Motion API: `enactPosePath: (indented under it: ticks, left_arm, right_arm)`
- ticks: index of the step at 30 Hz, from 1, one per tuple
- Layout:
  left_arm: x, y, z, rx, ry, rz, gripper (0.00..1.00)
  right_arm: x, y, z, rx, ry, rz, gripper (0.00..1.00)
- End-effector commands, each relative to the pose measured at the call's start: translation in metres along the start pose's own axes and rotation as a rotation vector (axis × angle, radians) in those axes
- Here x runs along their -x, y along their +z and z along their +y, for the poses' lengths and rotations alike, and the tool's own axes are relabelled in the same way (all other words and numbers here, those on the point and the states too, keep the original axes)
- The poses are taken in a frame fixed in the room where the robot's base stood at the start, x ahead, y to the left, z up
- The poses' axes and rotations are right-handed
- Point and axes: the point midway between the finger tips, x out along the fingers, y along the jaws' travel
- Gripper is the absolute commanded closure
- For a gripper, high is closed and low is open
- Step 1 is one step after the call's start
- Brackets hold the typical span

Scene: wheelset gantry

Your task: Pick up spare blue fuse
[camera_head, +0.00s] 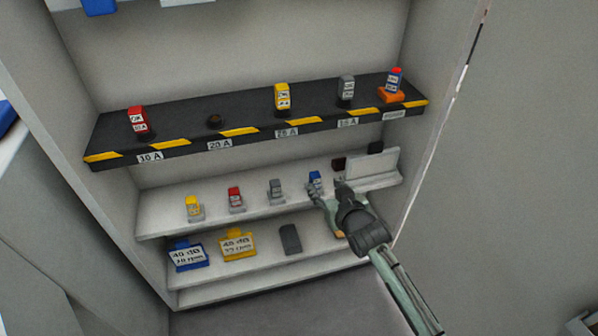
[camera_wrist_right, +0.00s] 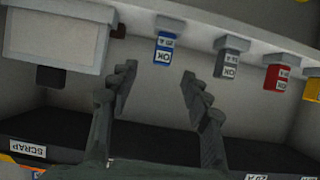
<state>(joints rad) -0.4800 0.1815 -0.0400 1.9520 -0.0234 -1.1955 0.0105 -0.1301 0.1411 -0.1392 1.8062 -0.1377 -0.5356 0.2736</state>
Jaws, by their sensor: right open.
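The spare blue fuse (camera_head: 315,179) stands in a small holder on the white middle shelf, right of a grey fuse. It is labelled OK. In the wrist view the blue fuse (camera_wrist_right: 163,48) appears upside down beyond the fingertips, between the two finger lines and apart from them. My right gripper (camera_head: 327,188) is open and empty in front of the fuse, and its fingers partly cover the fuse's base in the head view. The open fingers also show in the wrist view (camera_wrist_right: 159,72). My left gripper is not in view.
Grey (camera_head: 276,188), red (camera_head: 235,197) and yellow (camera_head: 193,206) spare fuses stand to the left. A white bin (camera_head: 372,170) is close at the right. The dark upper shelf (camera_head: 185,127) carries more fuses. Blue and yellow tagged items (camera_head: 237,245) sit below.

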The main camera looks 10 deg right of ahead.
Motion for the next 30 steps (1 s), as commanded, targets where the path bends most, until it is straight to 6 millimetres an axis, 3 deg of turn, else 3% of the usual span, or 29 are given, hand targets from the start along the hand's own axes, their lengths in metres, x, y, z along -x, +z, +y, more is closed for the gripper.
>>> enactPosePath:
  ticks: [5, 12, 21, 29, 30]
  left_arm:
    - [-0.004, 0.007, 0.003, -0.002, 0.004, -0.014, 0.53]
    - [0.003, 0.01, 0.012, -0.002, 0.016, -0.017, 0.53]
    - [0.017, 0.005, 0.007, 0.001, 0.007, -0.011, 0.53]
    - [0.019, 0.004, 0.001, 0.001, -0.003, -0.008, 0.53]
    - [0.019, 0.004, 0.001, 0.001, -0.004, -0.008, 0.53]
  right_arm:
    - [-0.014, -0.014, -0.004, -0.008, -0.011, 0.043, 0.52]
    - [-0.041, -0.011, -0.003, -0.006, -0.01, 0.041, 0.52]
    - [-0.08, -0.005, -0.002, -0.006, -0.01, 0.04, 0.52]
    - [-0.083, -0.005, -0.002, -0.006, -0.01, 0.039, 0.52]
    - [-0.082, -0.005, -0.002, -0.006, -0.01, 0.039, 0.55]
